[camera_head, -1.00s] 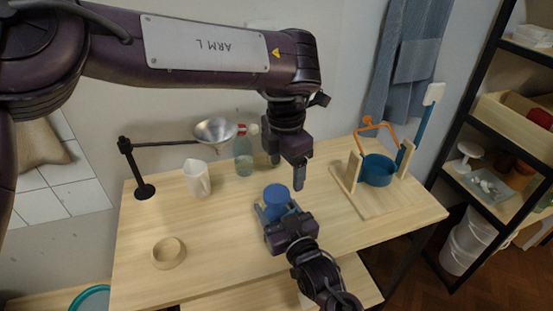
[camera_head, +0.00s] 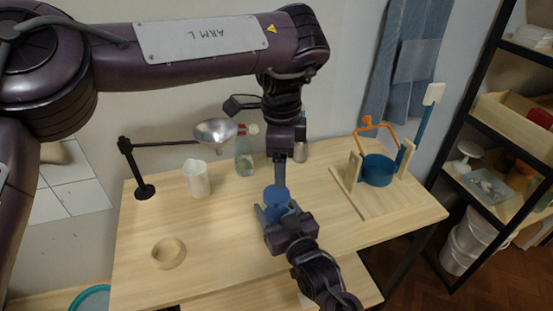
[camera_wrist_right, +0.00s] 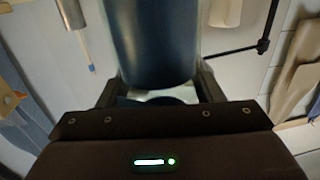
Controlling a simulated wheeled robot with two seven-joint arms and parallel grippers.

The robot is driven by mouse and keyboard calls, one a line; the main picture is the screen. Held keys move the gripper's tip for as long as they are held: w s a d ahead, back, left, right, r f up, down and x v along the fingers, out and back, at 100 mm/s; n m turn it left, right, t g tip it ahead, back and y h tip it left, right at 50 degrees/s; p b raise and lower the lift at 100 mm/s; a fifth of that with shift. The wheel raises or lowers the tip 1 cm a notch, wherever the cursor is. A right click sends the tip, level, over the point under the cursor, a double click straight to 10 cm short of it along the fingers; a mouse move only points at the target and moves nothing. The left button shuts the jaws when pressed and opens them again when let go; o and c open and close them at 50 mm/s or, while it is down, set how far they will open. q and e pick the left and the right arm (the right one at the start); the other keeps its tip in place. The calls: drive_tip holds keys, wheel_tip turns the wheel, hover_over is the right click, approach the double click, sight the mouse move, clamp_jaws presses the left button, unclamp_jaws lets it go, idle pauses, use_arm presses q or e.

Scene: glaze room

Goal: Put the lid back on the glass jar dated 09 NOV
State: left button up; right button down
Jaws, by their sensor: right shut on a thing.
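A dark blue cylindrical jar (camera_wrist_right: 155,45) fills the upper middle of the right wrist view, between the two fingers of my right gripper (camera_wrist_right: 155,90). In the head view the jar's bright blue round top (camera_head: 276,194) shows; I cannot tell whether this is a lid or the contents. My right gripper (camera_head: 277,214) is shut on the jar from the near side. My left gripper (camera_head: 281,176) points down just behind the top, with one finger seen edge-on; its opening and any contact are unclear. No date label is readable. A beige round ring or shallow dish (camera_head: 169,253) lies at the table's front left.
A white pitcher (camera_head: 197,179), a clear bottle (camera_head: 244,157), a black stand (camera_head: 145,191) with a metal funnel (camera_head: 214,131) and a silver cylinder (camera_head: 300,152) stand at the back. A wooden rig with a blue pot (camera_head: 378,171) is at right. The table's left middle is clear.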

sight(276, 193)
use_arm(q)
drive_tip(key=n, duration=0.4)
drive_tip(key=shift+s+a+r+n, duration=0.1)
drive_tip(key=shift+s+a+n, duration=0.1)
drive_tip(key=shift+n, duration=0.1)
drive_tip(key=n, duration=0.4)
drive_tip(key=shift+s+a+r, duration=0.1)
drive_tip(key=shift+a+r, duration=0.05)
drive_tip(key=shift+a, duration=0.15)
drive_tip(key=shift+f, duration=4.05)
